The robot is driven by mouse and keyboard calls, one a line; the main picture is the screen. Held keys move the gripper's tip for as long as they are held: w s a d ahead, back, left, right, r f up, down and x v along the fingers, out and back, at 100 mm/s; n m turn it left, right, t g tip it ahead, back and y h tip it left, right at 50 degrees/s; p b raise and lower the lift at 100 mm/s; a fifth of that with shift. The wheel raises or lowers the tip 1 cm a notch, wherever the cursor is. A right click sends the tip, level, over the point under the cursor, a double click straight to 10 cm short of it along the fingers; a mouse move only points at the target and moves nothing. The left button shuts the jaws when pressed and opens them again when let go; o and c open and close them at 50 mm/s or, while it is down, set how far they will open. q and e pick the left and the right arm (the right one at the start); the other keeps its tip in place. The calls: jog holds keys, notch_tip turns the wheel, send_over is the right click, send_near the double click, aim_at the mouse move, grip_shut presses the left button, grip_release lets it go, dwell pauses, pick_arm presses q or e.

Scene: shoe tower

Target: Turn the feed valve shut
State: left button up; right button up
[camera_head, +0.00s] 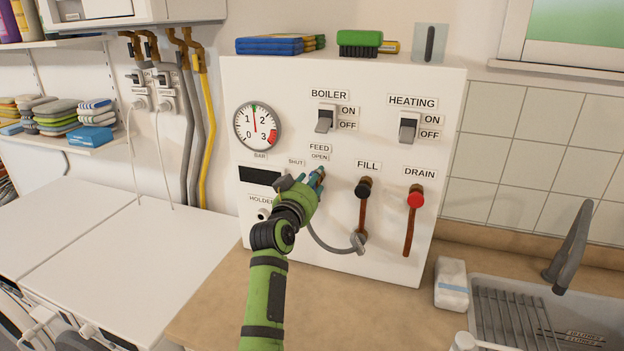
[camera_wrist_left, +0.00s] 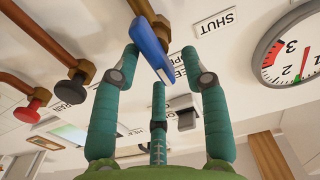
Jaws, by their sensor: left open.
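The feed valve's blue lever (camera_wrist_left: 150,48) sits on a brass fitting (camera_wrist_left: 158,22) on the white panel in the left wrist view. Its free end lies by the FEED OPEN label (camera_wrist_left: 186,74), away from the SHUT label (camera_wrist_left: 216,22). My left gripper (camera_wrist_left: 159,60) is open, with its teal fingers spread on either side of the lever; I cannot tell whether any finger touches it. In the head view my left gripper (camera_head: 308,183) is at the panel just below the OPEN label (camera_head: 320,157) and hides most of the valve. My right gripper is not in view.
The black-knobbed fill valve (camera_head: 364,190) and the red-knobbed drain valve (camera_head: 415,198) are right of my gripper. A grey hose (camera_head: 335,247) hangs below. The gauge (camera_head: 257,126) and boiler switch (camera_head: 325,118) are above. The countertop (camera_head: 215,305) is clear in front.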

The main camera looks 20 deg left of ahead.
pick_arm(q)
grip_shut()
jog(key=shift+r, duration=0.15)
